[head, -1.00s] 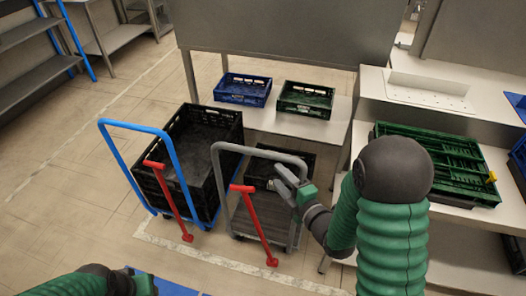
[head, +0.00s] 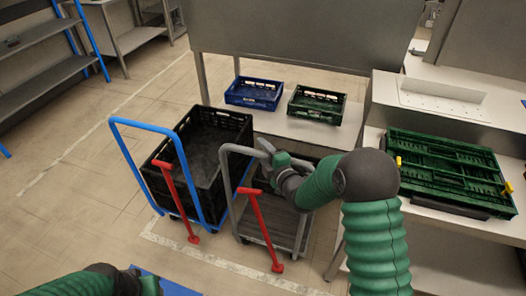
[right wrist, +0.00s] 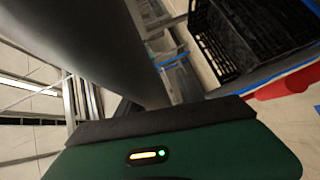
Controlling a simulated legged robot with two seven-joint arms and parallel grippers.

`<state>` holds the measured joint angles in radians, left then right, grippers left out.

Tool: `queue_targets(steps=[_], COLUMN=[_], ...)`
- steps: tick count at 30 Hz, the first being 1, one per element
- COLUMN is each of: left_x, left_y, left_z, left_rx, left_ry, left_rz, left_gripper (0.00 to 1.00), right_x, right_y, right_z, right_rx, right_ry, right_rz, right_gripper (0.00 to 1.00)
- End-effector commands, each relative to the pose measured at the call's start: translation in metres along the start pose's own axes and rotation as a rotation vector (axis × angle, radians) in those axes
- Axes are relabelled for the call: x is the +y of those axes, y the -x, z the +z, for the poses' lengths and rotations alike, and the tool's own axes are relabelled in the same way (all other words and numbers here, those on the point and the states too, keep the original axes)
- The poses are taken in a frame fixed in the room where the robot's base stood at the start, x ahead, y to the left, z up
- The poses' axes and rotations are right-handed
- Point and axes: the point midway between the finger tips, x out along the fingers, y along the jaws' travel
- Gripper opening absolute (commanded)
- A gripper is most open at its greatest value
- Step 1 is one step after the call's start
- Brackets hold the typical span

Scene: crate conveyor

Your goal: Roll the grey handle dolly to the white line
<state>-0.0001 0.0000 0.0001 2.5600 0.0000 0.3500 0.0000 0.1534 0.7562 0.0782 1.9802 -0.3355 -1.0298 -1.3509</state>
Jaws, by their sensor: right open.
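The grey handle dolly (head: 232,190) stands on the floor in the middle of the head view, its grey platform low behind a red lever (head: 262,232). A black crate shows on it, partly hidden by my right arm. My right gripper (head: 266,147) is open at the upper right of the grey handle, and the handle's tube (right wrist: 110,45) looms close in the right wrist view. I cannot tell whether they touch. A white line (head: 225,265) runs on the floor in front of the dolly. My left gripper (head: 148,284) is at the bottom edge, its fingers not visible.
A blue handle dolly (head: 128,155) with a large black crate (head: 160,150) stands close on the left. Behind are a blue crate (head: 254,103) and a green crate (head: 316,117) on a table. More green crates (head: 412,192) lie on the right. Floor at left is clear.

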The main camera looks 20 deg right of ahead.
Motion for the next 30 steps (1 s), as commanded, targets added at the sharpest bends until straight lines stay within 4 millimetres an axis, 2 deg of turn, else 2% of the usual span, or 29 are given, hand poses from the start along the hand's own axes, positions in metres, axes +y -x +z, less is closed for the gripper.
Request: queue_targets(steps=[3,13,30], left_x=[0.0000,0.0000,0.0000], left_y=[0.0000,0.0000,-0.0002], left_z=[0.0000,0.0000,0.0000], left_rx=[0.000,0.000,0.000], left_ry=[0.000,0.000,0.000], left_rz=[0.000,0.000,0.000], left_gripper=[0.36,0.36,0.36], right_x=[0.0001,-0.0005,-0.0025], right_y=[0.0003,0.0005,0.0007], right_z=[-0.0001,-0.0001,-0.0001], right_rx=[0.000,0.000,0.001], right_ry=[0.000,0.000,-0.001], right_rz=[0.000,-0.001,-0.005], right_gripper=[0.42,0.00,0.00])
